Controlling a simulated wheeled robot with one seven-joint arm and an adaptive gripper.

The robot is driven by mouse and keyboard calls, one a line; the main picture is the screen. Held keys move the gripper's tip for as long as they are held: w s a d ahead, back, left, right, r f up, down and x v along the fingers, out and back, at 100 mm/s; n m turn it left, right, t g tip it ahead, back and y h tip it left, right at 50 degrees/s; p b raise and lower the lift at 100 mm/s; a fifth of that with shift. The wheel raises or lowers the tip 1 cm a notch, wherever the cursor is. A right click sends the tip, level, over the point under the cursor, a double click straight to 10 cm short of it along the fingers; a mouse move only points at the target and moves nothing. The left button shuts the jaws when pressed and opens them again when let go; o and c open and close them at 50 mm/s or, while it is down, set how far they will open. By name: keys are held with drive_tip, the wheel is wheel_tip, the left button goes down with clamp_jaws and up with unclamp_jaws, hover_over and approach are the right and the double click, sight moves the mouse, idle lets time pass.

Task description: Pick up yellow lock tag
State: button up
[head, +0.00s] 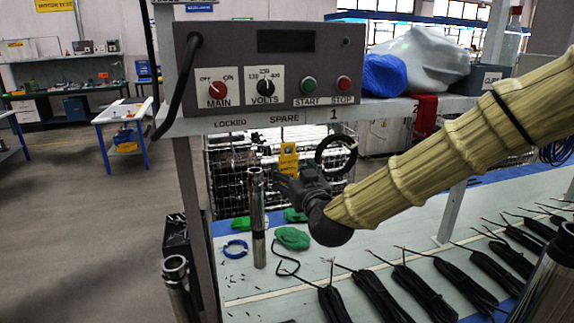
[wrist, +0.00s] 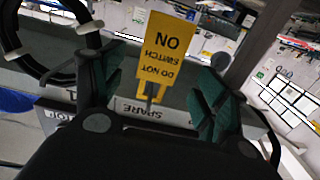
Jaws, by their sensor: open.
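The yellow lock tag (head: 289,160) hangs below the shelf edge under the "SPARE" label in the head view. In the wrist view the yellow lock tag (wrist: 168,48) appears upside down, with the words "DO NOT SWITCH ON" legible. My gripper (head: 290,182) is just below and in front of the tag in the head view, covering its lower part. In the wrist view my gripper (wrist: 155,88) is open, with its dark green fingers on either side of the tag. I cannot tell whether either finger touches it.
A black ring (head: 336,153) hangs right of the tag, near the gripper. The grey control box (head: 265,62) stands on the shelf above. A metal tube (head: 257,215) stands upright left of my gripper. Black cable bundles (head: 405,290) and green cloths (head: 291,238) lie on the bench below.

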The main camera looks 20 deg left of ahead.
sight(288, 167)
drive_tip(key=shift+f+p+x, duration=0.2)
drive_tip(key=shift+p+x, duration=1.4)
drive_tip(key=shift+x, duration=0.95)
drive_tip(key=c, duration=1.1)
